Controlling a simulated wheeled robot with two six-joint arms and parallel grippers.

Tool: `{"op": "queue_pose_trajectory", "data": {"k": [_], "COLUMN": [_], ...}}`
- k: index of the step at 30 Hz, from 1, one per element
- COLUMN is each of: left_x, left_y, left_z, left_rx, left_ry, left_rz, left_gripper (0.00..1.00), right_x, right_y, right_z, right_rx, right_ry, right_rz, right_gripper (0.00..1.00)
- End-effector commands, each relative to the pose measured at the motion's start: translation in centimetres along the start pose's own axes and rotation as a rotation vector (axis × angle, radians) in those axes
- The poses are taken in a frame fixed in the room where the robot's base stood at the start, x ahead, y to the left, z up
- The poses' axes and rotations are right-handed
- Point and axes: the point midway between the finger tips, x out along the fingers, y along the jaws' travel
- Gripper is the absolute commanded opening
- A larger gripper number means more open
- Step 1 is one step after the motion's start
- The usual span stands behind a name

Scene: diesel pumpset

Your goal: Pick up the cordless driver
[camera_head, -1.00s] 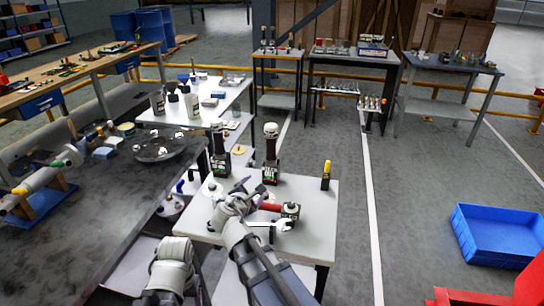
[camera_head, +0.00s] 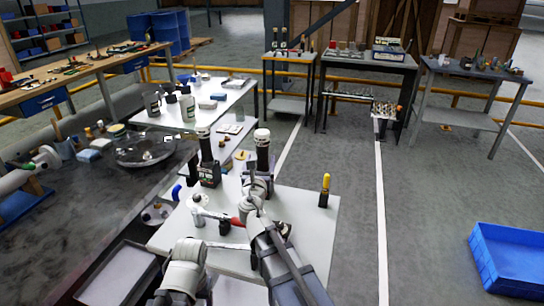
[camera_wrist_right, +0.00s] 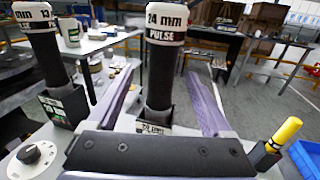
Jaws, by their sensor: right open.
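Two upright black tools with white tops stand in dark holders on the small white table; which is the cordless driver I cannot tell for sure. One, marked 24 mm PULSE (camera_wrist_right: 163,65), also shows in the head view (camera_head: 262,150). The other, marked 13 mm (camera_wrist_right: 45,50), stands to its left, also in the head view (camera_head: 205,147). My right gripper (camera_wrist_right: 160,80) is open, its fingers on either side of the 24 mm tool's black body, not visibly closed on it. In the head view my right gripper (camera_head: 256,187) partly hides its holder.
A yellow-topped tool (camera_head: 325,190) stands in a holder on the white table (camera_head: 308,230) at right. A red-handled tool (camera_head: 232,220) and a silver wrench (camera_head: 230,246) lie near my arms. A dial knob (camera_wrist_right: 37,155) is close at left. A blue crate (camera_head: 510,265) is on the floor.

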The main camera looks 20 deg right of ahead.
Motion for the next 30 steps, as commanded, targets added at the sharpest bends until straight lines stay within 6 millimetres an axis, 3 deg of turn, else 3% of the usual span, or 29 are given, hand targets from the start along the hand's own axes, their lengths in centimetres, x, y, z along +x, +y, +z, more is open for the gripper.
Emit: {"op": "queue_pose_trajectory", "data": {"k": [7,15,22,30], "left_x": [0.1,0.1,0.3,0.7], "left_y": [0.0,0.0,0.0,0.1], "left_z": [0.0,0.0,0.0,0.0], "left_rx": [0.0,0.0,0.0,0.0], "left_ry": [0.0,0.0,0.0,0.0], "left_rz": [0.0,0.0,0.0,0.0], "left_gripper": [0.71,0.71,0.71,0.71], "right_x": [0.2,2.7,3.2,7.0], "right_y": [0.1,0.1,0.1,0.0], "right_z": [0.0,-0.1,-0.2,-0.7], "right_rx": [-0.009,-0.007,-0.006,-0.006], "right_ry": [-0.002,-0.001,-0.001,-0.001], "right_rz": [0.003,0.002,0.002,0.001], "right_gripper": [0.84,0.84,0.84,0.84]}}
